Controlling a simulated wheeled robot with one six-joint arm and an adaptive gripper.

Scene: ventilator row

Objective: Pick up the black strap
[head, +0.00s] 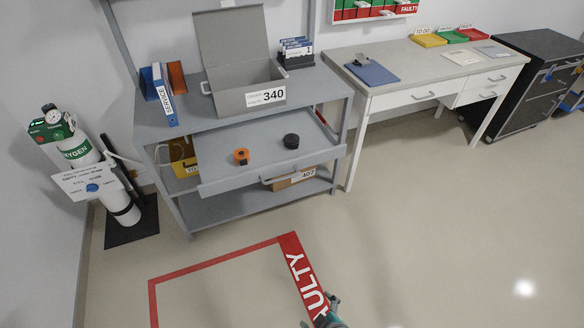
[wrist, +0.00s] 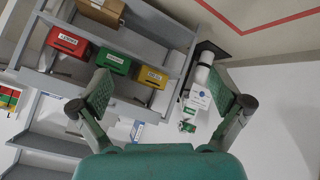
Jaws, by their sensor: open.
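A small black round item (head: 291,141), which looks like a coiled strap, lies on the right part of the pulled-out grey drawer or shelf (head: 222,172) in the head view. An orange round item (head: 241,156) with a dark centre lies to its left, apart from it. My gripper (head: 319,311) is at the bottom edge of the head view, over the floor and well away from the black item. In the wrist view my gripper (wrist: 166,92) has its two fingers spread, with nothing held between them. I cannot make out the black item in the wrist view.
A grey open box (head: 246,97) labelled 340 stands on the rack's top. An oxygen cylinder (head: 122,207) stands left of the rack. A white desk (head: 430,80) stands right. Red floor marking (head: 290,255) lies in front. The floor at right is clear.

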